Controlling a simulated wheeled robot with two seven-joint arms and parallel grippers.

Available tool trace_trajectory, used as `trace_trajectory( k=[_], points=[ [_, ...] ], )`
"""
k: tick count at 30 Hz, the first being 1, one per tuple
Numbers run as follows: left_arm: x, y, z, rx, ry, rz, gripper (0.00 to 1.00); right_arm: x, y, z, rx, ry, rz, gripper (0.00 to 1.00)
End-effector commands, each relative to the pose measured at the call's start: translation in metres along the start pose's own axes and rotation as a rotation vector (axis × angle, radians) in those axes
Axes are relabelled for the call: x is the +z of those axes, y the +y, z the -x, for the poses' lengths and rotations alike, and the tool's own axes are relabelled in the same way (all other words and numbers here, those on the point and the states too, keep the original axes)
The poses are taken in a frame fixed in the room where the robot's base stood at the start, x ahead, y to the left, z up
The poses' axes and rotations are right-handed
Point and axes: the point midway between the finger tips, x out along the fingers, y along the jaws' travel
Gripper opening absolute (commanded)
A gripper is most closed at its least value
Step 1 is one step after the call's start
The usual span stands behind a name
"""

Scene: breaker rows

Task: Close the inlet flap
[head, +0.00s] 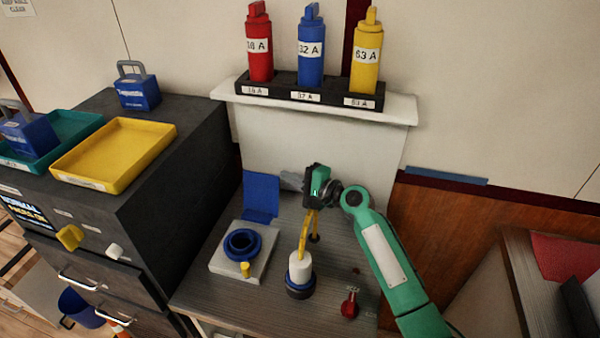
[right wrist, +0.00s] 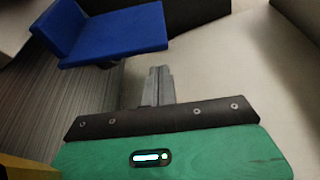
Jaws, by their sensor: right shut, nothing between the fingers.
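The inlet is a dark blue ring (head: 241,245) on a pale square block (head: 223,266) on the grey bench. The blue flap (head: 261,196) stands raised behind the ring, which is uncovered. In the right wrist view the blue flap (right wrist: 118,35) is at the upper left, beyond the fingertips. My right gripper (head: 288,181) is shut and empty, its grey fingers pointing left just beside the flap's right edge. The shut fingers also show in the right wrist view (right wrist: 158,82), seemingly apart from the flap. My left gripper is not in view.
A white and blue cylinder (head: 300,272) with a yellow upright part stands right of the inlet. A red knob (head: 350,304) is farther right. A shelf (head: 403,108) above holds red, blue and yellow bottles. A dark cabinet (head: 150,205) with trays stands left.

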Motion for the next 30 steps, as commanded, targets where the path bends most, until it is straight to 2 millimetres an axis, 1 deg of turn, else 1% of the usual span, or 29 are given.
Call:
trace_trajectory(
  k=[1, 6, 19, 30],
  points=[
    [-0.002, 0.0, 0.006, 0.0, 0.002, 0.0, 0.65, 0.006, -0.003, 0.002, 0.0, -0.001, 0.0, 0.0],
    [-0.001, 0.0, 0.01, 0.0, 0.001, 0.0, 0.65, 0.015, -0.001, 0.006, 0.0, 0.0, 0.0, 0.0],
    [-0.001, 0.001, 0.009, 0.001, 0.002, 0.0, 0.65, 0.017, 0.0, 0.006, -0.001, 0.0, 0.002, 0.0],
    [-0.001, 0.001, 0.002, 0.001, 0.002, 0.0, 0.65, 0.023, -0.003, 0.009, -0.022, 0.0, 0.059, 0.0]
  ],
)
